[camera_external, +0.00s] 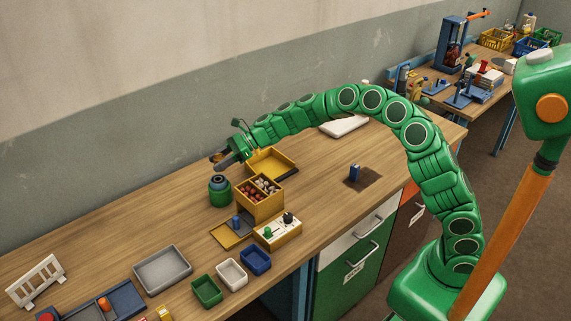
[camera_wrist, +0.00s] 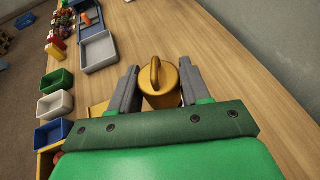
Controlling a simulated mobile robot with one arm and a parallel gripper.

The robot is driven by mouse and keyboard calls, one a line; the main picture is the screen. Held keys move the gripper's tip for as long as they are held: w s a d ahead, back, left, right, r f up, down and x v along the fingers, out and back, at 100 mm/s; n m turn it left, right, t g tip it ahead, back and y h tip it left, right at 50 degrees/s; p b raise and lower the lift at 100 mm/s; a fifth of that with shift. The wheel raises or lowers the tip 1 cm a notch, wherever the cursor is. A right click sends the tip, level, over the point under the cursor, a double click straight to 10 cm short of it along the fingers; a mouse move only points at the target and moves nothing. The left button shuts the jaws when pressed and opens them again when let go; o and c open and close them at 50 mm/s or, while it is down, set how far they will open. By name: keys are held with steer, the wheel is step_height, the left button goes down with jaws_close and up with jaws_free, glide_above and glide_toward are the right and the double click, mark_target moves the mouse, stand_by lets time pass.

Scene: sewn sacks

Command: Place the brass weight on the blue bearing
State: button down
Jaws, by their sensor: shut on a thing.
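The brass weight (camera_wrist: 158,86), a gold cylinder with a ring handle on top, is between the two grey fingers of my gripper (camera_wrist: 158,92). My gripper is shut on it. In the external view my gripper (camera_external: 221,159) is at the wall side of the bench, above a green round pot (camera_external: 219,195) with a dark blue-grey ring on top; the weight is small and mostly hidden there.
A yellow box of small balls (camera_external: 258,207) and an open yellow tray (camera_external: 275,160) are beside the pot. A board with knobs (camera_external: 278,231), a grey tray (camera_external: 162,270) and green (camera_external: 206,291), white and blue bins lie toward the front. Bare wood surrounds the brown mat.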

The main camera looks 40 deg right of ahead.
mark_target(218, 179)
steer(key=shift+w+a+f, duration=0.2)
steer(key=shift+w+f, duration=0.2)
steer(key=shift+f, duration=0.2)
steer(key=shift+w+a+f, duration=0.2)
steer(key=shift+w+f, duration=0.15)
steer(key=shift+f, duration=1.6)
steer(key=c, duration=0.5)
jaws_free()
steer(key=shift+f, duration=0.15)
steer(key=v, duration=1.2)
steer(key=shift+r, duration=0.2)
